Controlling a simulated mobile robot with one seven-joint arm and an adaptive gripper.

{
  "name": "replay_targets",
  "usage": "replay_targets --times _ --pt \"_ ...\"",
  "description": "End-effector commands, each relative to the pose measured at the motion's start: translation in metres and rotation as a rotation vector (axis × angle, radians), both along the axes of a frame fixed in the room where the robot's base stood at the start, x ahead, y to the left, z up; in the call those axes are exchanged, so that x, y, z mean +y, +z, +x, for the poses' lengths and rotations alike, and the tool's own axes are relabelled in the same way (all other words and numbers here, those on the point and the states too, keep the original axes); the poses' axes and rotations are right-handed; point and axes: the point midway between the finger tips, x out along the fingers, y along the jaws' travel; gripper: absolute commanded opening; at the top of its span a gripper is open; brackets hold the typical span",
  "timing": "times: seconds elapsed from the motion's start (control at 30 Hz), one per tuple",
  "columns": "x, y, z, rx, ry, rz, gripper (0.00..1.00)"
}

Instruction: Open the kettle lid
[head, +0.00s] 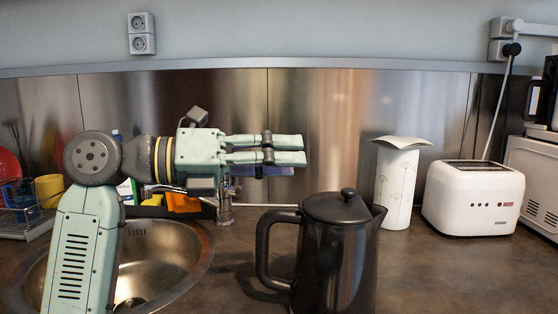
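The dark kettle (334,262) stands upright on the counter right of the sink. My gripper (304,150) is above and a little left of the kettle, pointing right, apart from the lid. Its two fingers lie close together in this view. Nothing is seen held between them, but I cannot tell whether they are open or shut.
A patterned white paper roll (398,188) and a white toaster (472,198) stand right of the kettle. The sink (150,262) with its faucet (224,206) is left. A yellow mug (49,190) and blue mug (20,198) stand far left. A steel backsplash (330,110) closes the back.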

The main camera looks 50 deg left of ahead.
Motion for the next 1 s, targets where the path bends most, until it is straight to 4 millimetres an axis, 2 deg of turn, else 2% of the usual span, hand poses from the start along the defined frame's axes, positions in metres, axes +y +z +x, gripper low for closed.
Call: replay_targets --times 0.23,0.37,0.8,1.0 --pt "0.000 0.001 -0.001 -0.003 0.000 0.000 0.39" --pt "0.005 0.003 -0.010 -0.003 0.002 -0.001 0.39" --pt "0.041 0.007 -0.088 -0.003 0.003 -0.001 0.39" --pt "0.050 0.008 -0.106 -0.002 0.001 -0.001 0.39"
